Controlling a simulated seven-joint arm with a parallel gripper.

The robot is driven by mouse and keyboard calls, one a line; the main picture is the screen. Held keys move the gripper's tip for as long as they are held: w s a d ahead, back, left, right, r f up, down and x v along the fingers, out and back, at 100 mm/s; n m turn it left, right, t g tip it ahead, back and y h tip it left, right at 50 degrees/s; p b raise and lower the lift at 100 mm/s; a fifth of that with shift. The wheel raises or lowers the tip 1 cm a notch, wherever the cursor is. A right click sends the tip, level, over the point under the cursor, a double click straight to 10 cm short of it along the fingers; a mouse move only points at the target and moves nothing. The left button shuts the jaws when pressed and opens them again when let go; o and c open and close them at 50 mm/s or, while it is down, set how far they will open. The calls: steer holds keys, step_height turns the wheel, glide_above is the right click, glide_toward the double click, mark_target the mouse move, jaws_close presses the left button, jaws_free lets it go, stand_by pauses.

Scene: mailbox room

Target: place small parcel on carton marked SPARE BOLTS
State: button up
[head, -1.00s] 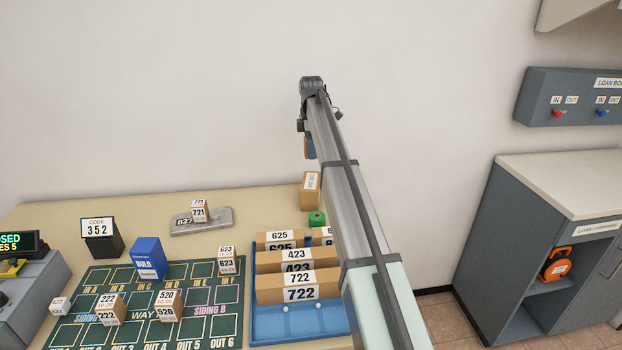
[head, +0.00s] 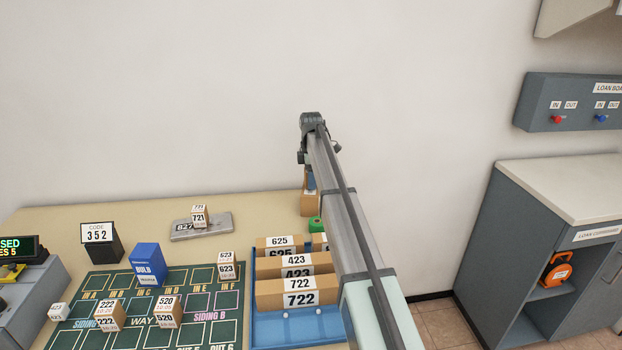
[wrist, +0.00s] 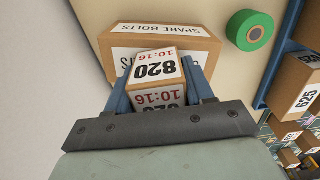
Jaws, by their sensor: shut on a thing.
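The parcel overlaps part of the carton's label; I cannot tell whether the two touch. In the head view the carton (head: 309,204) stands at the table's back right, and my gripper (head: 310,181) is just above it, partly hidden by my arm. The parcel is hard to see there.
A green tape roll (wrist: 249,30) lies beside the carton. A blue tray (head: 290,325) holds numbered cartons in front. A dark sorting board (head: 190,325) with parcels lies at front left. The wall stands close behind.

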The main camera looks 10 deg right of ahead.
steer(key=shift+f, duration=0.1)
steer(key=o, duration=1.1)
step_height(320, 180, up, 12)
steer(key=shift+r, duration=0.1)
